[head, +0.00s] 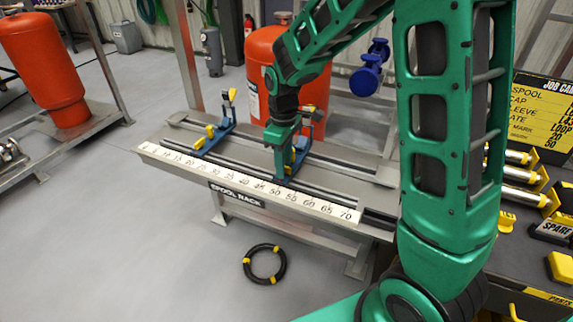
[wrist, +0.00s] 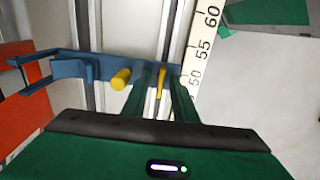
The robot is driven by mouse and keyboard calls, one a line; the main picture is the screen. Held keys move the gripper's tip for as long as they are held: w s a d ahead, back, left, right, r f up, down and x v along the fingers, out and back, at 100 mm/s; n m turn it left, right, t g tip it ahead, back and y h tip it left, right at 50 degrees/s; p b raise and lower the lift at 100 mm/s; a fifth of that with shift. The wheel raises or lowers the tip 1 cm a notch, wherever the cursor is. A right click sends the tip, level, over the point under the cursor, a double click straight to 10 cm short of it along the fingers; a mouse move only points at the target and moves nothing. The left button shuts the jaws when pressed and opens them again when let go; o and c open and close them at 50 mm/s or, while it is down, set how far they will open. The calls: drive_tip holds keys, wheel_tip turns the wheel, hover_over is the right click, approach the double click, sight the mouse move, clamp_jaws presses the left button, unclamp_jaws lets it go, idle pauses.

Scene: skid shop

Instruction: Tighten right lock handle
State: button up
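The right blue stand (head: 301,148) sits on the rack's rails near the 50 mark of the scale, with its yellow lock handle (wrist: 160,80) at the scale side. The blue stand also shows in the wrist view (wrist: 70,69), with a round yellow knob (wrist: 121,78) left of the handle. My gripper (wrist: 160,70) reaches down over the stand's base, one green finger on each side of the handle. The fingers look apart, with gaps beside the handle. In the head view my gripper (head: 280,165) hides most of the handle.
The spool rack (head: 160,152) carries a number scale (head: 250,190) along its front edge. A second blue stand (head: 213,138) with yellow parts stands left of my gripper. A red tank (head: 262,50) is behind. My arm blocks part of the right side.

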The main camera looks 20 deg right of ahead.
clamp_jaws()
drive_tip(key=shift+n, duration=1.7)
drive_tip(key=shift+d+n, duration=0.1)
drive_tip(key=shift+n, duration=1.6)
